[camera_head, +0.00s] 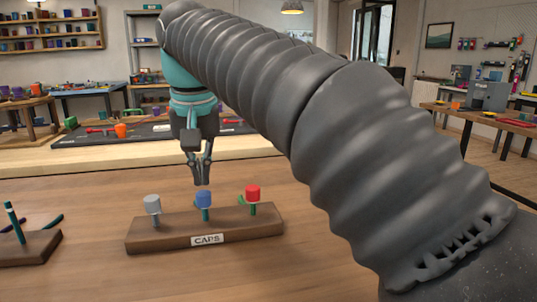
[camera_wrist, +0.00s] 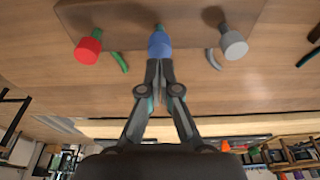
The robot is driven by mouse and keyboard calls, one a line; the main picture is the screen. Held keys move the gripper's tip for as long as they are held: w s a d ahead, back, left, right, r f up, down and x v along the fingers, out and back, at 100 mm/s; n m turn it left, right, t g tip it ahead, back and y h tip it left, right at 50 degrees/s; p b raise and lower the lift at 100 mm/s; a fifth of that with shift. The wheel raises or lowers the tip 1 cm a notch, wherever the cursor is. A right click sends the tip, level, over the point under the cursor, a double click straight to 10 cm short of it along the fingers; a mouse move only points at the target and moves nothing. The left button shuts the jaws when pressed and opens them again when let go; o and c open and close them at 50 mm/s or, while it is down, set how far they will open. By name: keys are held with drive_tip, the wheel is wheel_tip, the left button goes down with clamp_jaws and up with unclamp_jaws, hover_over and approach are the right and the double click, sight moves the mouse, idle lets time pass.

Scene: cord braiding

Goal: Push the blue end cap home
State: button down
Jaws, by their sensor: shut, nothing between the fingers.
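The blue end cap (camera_head: 204,198) sits on top of a teal cord end at the middle of the wooden block marked CAPS (camera_head: 262,228). The blue cap also shows in the wrist view (camera_wrist: 159,44), just beyond my fingertips. My gripper (camera_head: 203,180) points down, directly above the blue cap, with its fingers shut and nothing between them. In the wrist view my fingertips (camera_wrist: 160,64) lie against or very near the cap; I cannot tell whether they touch it. A little of the cord shows below the cap.
A grey cap (camera_head: 152,204) stands to the left and a red cap (camera_head: 253,193) to the right on the same block. Another wooden block (camera_head: 32,247) with dark cords lies at the left edge. Bare table lies in front of the CAPS block.

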drive_tip(key=shift+f+b, duration=0.85)
drive_tip(key=shift+f, duration=0.4)
idle(0.4)
wheel_tip(320, 180, up, 3)
drive_tip(key=p, duration=0.3)
drive_tip(key=shift+r, duration=0.1)
drive_tip(key=shift+r+p, duration=0.6)
drive_tip(key=shift+r, duration=1.75)
